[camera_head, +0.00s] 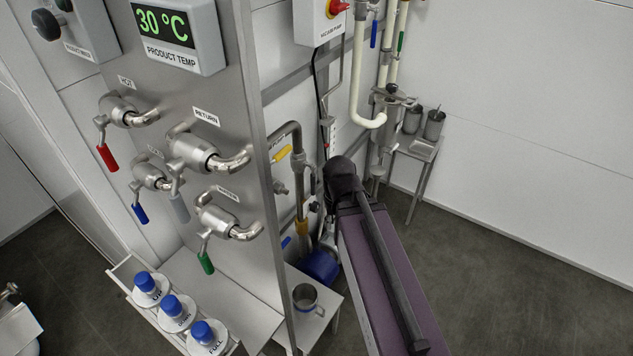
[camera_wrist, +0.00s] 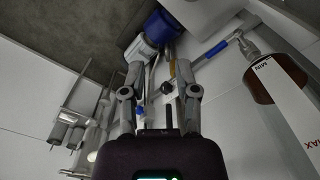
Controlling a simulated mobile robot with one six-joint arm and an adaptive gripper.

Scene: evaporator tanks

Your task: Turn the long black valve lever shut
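My gripper (camera_wrist: 159,70) is open in the wrist view, its two grey fingers apart with pipes visible between them. No long black valve lever stands out clearly in either view. A small dark knob-like end (camera_wrist: 166,88) shows between the fingers in the wrist view; I cannot tell whether it belongs to the lever. I see no contact between it and the fingers. In the head view my arm covers part of the pipework behind the panel, and my gripper is hidden there.
The steel panel (camera_head: 258,150) carries valves with red (camera_head: 107,157), blue (camera_head: 140,213), grey and green (camera_head: 205,262) handles. A yellow-handled valve (camera_head: 281,154) is behind it. A metal mug (camera_head: 305,297) stands on a low stand. Open floor (camera_head: 500,240) lies to the right.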

